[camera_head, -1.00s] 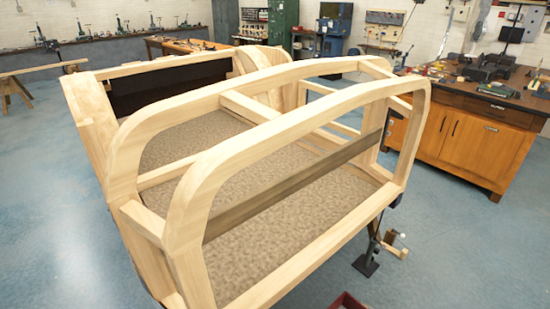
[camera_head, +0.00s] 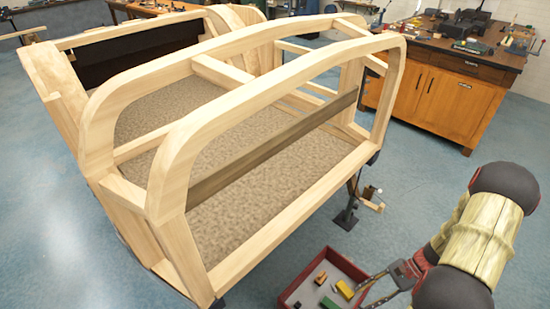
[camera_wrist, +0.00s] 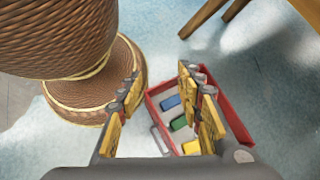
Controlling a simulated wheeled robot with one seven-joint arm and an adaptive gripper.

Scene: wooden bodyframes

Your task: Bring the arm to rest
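My gripper (camera_head: 364,289) is at the lower right of the head view, by the right side of a red-rimmed tray (camera_head: 289,289). In the wrist view my gripper (camera_wrist: 162,100) has its two yellow-padded fingers wide apart, with nothing held between them. The tray also shows there behind the right finger (camera_wrist: 237,122), with blue (camera_wrist: 171,102), green (camera_wrist: 178,124) and yellow (camera_wrist: 190,147) pieces inside. My arm is bent at the right of the head view. The fingers hide part of the tray in the wrist view.
A large pale wooden bodyframe (camera_head: 290,92) fills the left and centre, with a black stand (camera_head: 346,216) by its right corner. An orange workbench (camera_head: 432,98) with tools stands at the back right.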

